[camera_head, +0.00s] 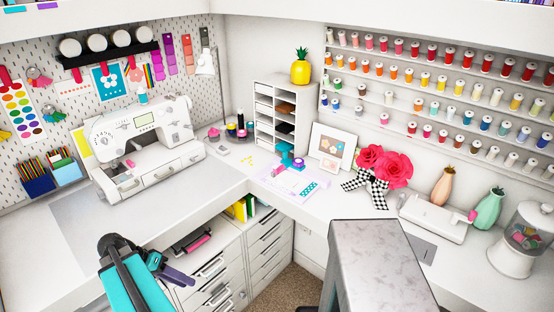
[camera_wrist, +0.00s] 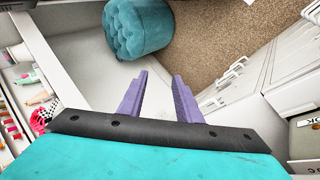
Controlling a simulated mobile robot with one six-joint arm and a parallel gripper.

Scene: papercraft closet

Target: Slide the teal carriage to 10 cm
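A small teal piece (camera_head: 285,158) stands in the back corner of the desk, at the rear of a pale lilac-and-white board with teal markings (camera_head: 300,186). It appears to be the teal carriage, but it is too small to be sure. Any scale and its numbers are unreadable. My gripper (camera_head: 172,268) is at the lower left in the head view, in front of the desk and well apart from the board. In the wrist view my gripper (camera_wrist: 160,78) has its two purple fingers spread with nothing between them. The board and teal piece are not seen there.
A sewing machine (camera_head: 148,145) stands on the left desk. A white cubby (camera_head: 281,115), picture frame (camera_head: 331,148) and red flowers (camera_head: 385,165) surround the corner. Drawers (camera_head: 268,243) stand below. A teal tufted ottoman (camera_wrist: 138,27) sits on the carpet in the wrist view.

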